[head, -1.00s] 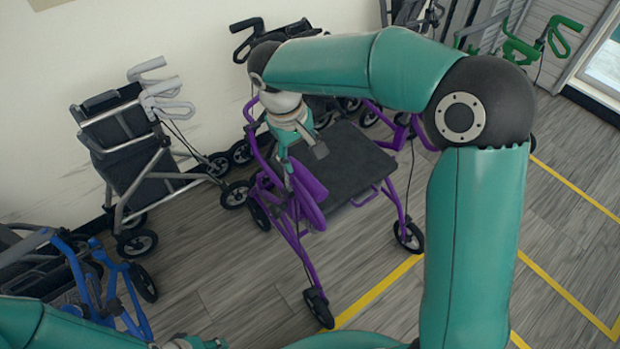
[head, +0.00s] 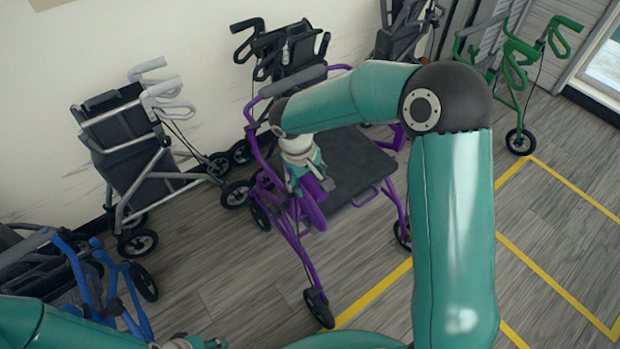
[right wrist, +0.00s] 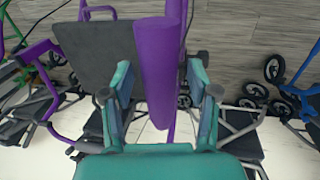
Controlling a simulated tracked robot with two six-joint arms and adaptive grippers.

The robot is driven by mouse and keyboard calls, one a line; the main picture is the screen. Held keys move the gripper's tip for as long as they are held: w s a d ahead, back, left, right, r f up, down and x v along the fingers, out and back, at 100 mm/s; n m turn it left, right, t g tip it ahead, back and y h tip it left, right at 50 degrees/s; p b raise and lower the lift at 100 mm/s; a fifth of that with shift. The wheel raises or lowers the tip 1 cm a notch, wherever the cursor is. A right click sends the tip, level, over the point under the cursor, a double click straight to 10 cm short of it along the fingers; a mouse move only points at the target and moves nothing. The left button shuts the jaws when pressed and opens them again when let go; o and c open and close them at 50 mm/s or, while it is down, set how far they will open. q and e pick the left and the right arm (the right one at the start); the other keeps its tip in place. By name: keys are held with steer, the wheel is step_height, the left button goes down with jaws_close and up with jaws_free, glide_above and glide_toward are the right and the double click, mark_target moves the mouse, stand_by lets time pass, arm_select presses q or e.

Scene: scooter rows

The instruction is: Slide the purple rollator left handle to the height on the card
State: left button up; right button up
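The purple rollator (head: 297,248) stands upright in the middle of the head view, with a dark seat (head: 355,170). Its near purple handle (head: 313,210) is directly below my right gripper (head: 307,178). In the right wrist view the purple handle (right wrist: 158,65) runs between the two fingers of my right gripper (right wrist: 163,105). The fingers are apart, one on each side, with a narrow gap showing beside the handle. Of my left arm, only a part shows at the bottom left of the head view; its fingers cannot be made out. I cannot find the card.
A grey rollator with white handles (head: 130,150) stands to the left, a blue one (head: 95,275) at lower left. A black one (head: 285,50) is behind, a green one (head: 520,65) at upper right. Yellow lines (head: 375,292) mark the free floor.

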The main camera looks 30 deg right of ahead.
jaws_close()
step_height(320, 180, down, 3)
steer(key=b, duration=0.3)
steer(key=shift+r, duration=0.25)
steer(key=shift+o, duration=0.5)
jaws_free()
step_height(320, 180, up, 12)
steer(key=a, duration=0.2)
steer(key=shift+a, duration=0.15)
